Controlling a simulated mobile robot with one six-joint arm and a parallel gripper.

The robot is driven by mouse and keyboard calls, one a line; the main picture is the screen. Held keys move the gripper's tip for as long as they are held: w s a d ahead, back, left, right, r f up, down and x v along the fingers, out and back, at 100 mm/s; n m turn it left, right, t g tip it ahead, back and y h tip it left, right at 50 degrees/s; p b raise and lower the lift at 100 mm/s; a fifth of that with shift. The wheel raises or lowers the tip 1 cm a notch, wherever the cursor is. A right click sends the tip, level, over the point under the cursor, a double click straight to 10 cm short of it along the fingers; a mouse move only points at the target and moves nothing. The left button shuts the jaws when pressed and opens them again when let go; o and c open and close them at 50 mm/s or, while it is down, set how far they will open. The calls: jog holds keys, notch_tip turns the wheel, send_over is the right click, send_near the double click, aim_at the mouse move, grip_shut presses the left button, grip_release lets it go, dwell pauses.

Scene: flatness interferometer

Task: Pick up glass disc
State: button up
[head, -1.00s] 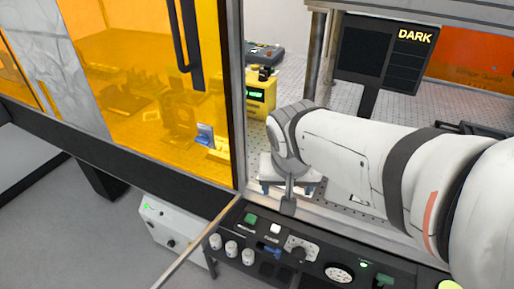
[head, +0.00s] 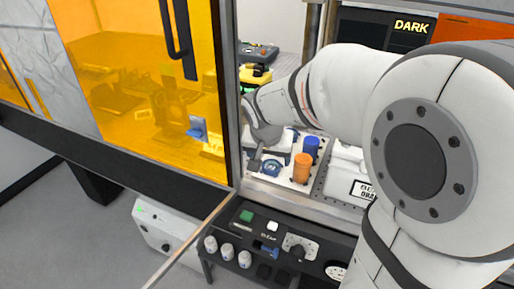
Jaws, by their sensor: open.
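My gripper (head: 256,160) is at the end of my arm, just inside the opening at the right edge of the orange window; only a small grey part of it shows, and it is open. It is over the left end of a white tray (head: 284,179). A small round bluish thing (head: 271,167) lies on the tray right beside the gripper. I cannot tell whether this is the glass disc, and no other clear disc shows. My arm hides much of the bench behind it.
An orange cylinder (head: 302,168) and a blue cylinder (head: 312,147) stand close right of the gripper. A white labelled box (head: 347,183) is farther right. The orange window's frame (head: 228,110) is close on the left. A black control panel (head: 268,243) lies in front.

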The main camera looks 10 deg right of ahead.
aim_at(271, 164)
jog(key=shift+w+d, duration=0.15)
jog(key=shift+w, duration=0.1)
jog(key=x, duration=0.5)
jog(key=shift+w+d, duration=0.1)
jog(key=shift+w, duration=0.2)
jog(key=c, duration=1.1)
